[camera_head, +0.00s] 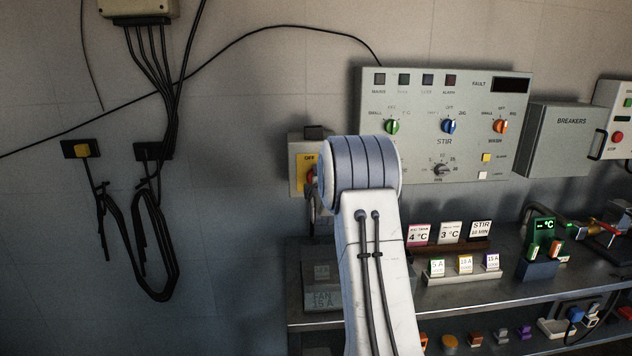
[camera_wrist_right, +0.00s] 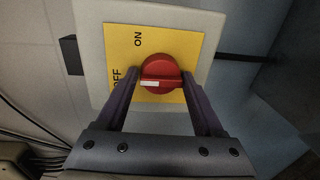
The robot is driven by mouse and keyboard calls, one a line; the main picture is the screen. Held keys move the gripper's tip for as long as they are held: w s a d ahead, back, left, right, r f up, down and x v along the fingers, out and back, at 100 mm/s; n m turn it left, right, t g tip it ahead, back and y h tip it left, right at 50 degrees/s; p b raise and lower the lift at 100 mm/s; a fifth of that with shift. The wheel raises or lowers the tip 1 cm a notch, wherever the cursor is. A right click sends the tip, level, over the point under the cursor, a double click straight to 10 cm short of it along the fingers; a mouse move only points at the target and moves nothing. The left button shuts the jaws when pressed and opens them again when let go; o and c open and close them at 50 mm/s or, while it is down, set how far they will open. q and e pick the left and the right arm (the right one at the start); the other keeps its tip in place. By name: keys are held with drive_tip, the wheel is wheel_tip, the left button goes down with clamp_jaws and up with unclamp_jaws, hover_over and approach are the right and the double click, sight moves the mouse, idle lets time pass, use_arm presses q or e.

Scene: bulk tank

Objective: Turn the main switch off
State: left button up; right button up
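The main switch is a round red knob (camera_wrist_right: 161,74) on a yellow plate with ON and OFF labels (camera_wrist_right: 172,47). Its white mark lies on the knob's left side in the wrist view, towards the OFF label. My right gripper (camera_wrist_right: 160,82) is open, its fingers on either side of the knob with small gaps visible; contact cannot be told. My left gripper is not in view.
A control panel (camera_head: 440,90) with coloured knobs is just right of my arm, with a breaker box (camera_head: 570,140) beyond. Below, a metal shelf (camera_head: 470,287) carries label cards and small devices. Cables (camera_head: 140,240) hang on the left wall.

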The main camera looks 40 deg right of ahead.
drive_tip(key=shift+o, duration=1.2)
drive_tip(key=shift+w+a+r, duration=0.1)
drive_tip(key=shift+r, duration=0.1)
drive_tip(key=shift+f, duration=0.1)
drive_tip(key=f+b+v, duration=0.1)
drive_tip(key=v, duration=0.9)
drive_tip(key=shift+s+r+b, duration=0.25)
drive_tip(key=shift+r+b, duration=0.05)
drive_tip(key=shift+r, duration=0.2)
